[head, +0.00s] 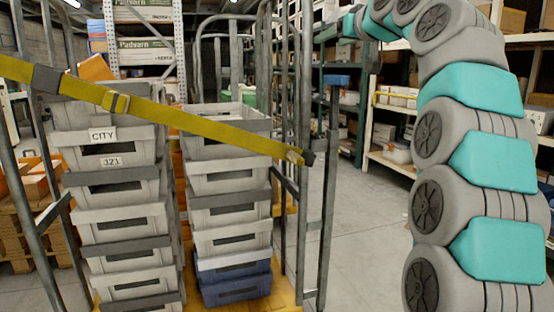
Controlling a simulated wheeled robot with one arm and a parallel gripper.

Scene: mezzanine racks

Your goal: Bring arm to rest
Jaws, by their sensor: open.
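My arm (477,150), with grey joints and teal covers, rises along the right side and bends left at the top edge, where it is partly cut off. A smaller teal and grey stretch of it (378,25) shows at the top, in front of the shelving. The arm holds nothing that I can see.
A roll cage stands at left with stacked grey crates (118,220) and, beside them, more crates (230,215) with blue ones (235,285) below. A yellow strap (170,112) crosses the cage. Shelving (398,168) stands behind my arm. Bare floor (365,240) lies between.

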